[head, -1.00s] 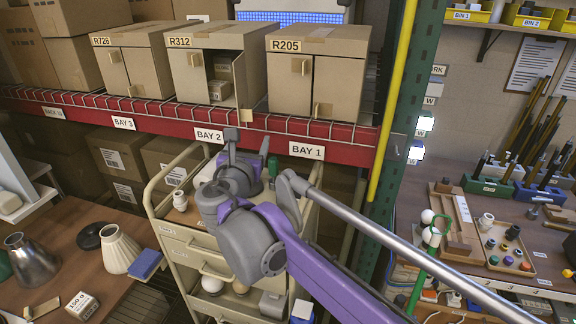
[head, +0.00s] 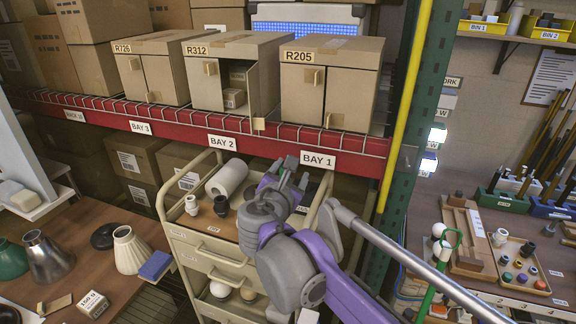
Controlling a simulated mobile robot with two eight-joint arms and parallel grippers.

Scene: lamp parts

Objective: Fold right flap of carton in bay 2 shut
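The bay 2 carton R312 (head: 205,88) stands on the shelf above the BAY 2 label (head: 222,142). Its left flap is shut. Its right flap (head: 262,92) stands open, swung out towards the front, with a small tab (head: 259,124) at its lower edge over the shelf front. A small box (head: 234,98) shows inside the opening. My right gripper (head: 297,172) is below the shelf beam, near the BAY 1 label, in front of and below the carton. Its fingers look spread and empty, clear of the flap. My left gripper is not in view.
Shut carton R726 (head: 150,75) stands left and shut carton R205 (head: 318,95) right of the bay 2 carton. The red shelf beam (head: 180,128) runs below them. A drawer cart (head: 200,255) stands under the gripper. A yellow pole (head: 402,110) and green upright are at right.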

